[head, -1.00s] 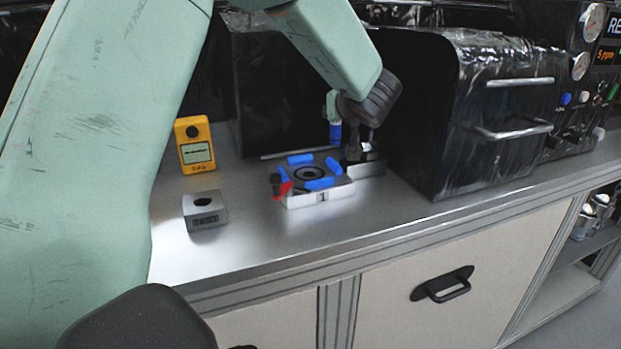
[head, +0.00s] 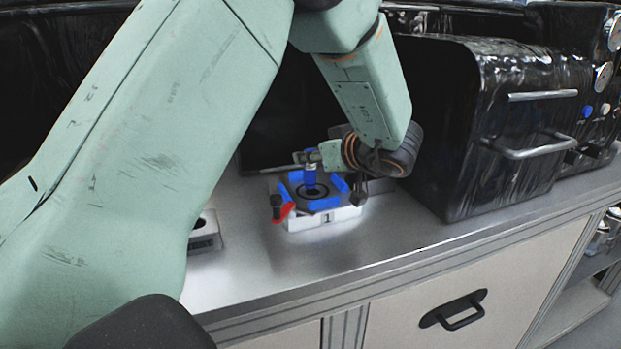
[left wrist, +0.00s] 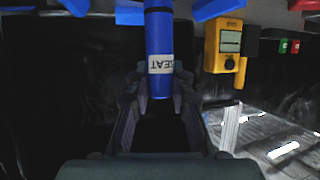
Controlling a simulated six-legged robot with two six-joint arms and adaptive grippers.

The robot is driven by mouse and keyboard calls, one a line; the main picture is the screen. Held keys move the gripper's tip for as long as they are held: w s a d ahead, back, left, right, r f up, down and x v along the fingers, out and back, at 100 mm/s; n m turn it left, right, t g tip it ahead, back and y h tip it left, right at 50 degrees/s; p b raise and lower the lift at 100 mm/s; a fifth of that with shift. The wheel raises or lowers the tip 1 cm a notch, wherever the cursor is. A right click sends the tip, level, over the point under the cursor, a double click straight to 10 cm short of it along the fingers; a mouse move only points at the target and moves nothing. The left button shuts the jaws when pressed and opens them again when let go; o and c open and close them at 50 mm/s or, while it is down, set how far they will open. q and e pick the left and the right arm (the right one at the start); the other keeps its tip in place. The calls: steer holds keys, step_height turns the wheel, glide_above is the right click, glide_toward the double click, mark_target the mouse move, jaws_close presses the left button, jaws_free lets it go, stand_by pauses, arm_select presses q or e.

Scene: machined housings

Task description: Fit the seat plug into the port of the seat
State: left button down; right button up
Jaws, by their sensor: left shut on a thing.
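The seat plug (head: 310,178) is a blue cylinder, roughly upright in the head view. In the left wrist view the plug (left wrist: 159,40) shows a white "SEAT" label. My left gripper (head: 313,163) is shut on it, and its fingers (left wrist: 150,92) flank the plug in the left wrist view. Below is a pale block marked "1" (head: 325,222), which appears to be the seat, with blue pieces around a dark ring-shaped port (head: 316,205). The plug's lower end overlaps the port's back edge; I cannot tell whether it is above or inside. My right gripper does not show.
A grey block (head: 205,238) stands left of the seat, partly hidden by my arm. A red part (head: 283,212) sits at the seat's left corner. A black wrapped machine (head: 470,130) stands close on the right. A yellow meter (left wrist: 224,45) shows in the left wrist view. Bench front is clear.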

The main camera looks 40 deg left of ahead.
mark_target(315, 173)
arm_select(q)
steer(key=shift+w+d+f, duration=0.2)
steer(key=shift+d+f, duration=0.05)
steer(key=shift+f, duration=0.35)
step_height(315, 173, down, 2)
steer(key=shift+f+b, duration=0.2)
steer(key=shift+b, duration=0.1)
steer(key=shift+s+f, duration=0.1)
steer(key=shift+f, duration=0.15)
steer(key=shift+a, duration=0.2)
steer(key=c, duration=1.5)
jaws_free()
steer(key=o, duration=0.3)
steer(key=shift+d, duration=0.2)
steer(key=shift+a, duration=0.15)
